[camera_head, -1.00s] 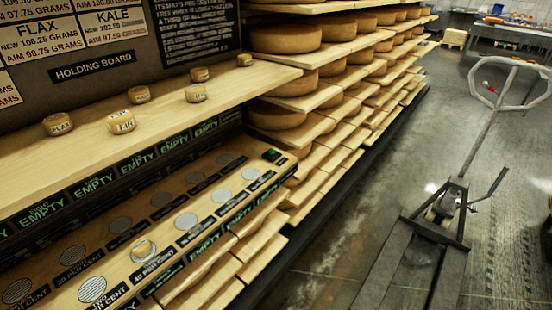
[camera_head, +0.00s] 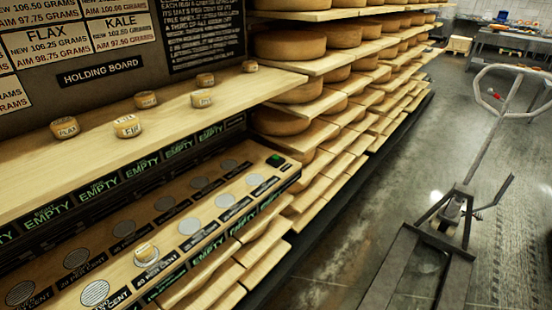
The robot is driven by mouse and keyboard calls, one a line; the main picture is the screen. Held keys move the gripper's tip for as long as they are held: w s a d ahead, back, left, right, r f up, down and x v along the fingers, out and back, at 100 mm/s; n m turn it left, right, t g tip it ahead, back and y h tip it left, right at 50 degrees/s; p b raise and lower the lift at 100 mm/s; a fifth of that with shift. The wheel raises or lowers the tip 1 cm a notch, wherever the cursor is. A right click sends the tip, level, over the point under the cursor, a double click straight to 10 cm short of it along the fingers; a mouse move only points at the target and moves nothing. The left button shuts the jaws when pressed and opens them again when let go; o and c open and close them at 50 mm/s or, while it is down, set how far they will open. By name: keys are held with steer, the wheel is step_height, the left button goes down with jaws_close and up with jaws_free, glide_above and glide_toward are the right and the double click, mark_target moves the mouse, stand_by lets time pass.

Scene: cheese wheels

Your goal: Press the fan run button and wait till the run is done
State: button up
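The green button (camera_head: 275,160) sits in a dark housing at the far right end of the lower board, and I take it to be the fan run button; any lettering on it is too small to read. The lower board (camera_head: 212,238) carries two rows of round grey grilles with black percent labels. One small cheese (camera_head: 146,252) stands on a front-row grille, left of the button. Dark strips with green lettering that reads EMPTY run behind and in front of the board. My gripper is not in view.
The holding board shelf (camera_head: 150,150) above bears several small labelled cheeses, FLAX (camera_head: 65,128) among them. Racks of large cheese wheels (camera_head: 305,42) stand to the right. A pallet jack (camera_head: 430,250) stands on the floor at the right. The floor (camera_head: 330,270) between is clear.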

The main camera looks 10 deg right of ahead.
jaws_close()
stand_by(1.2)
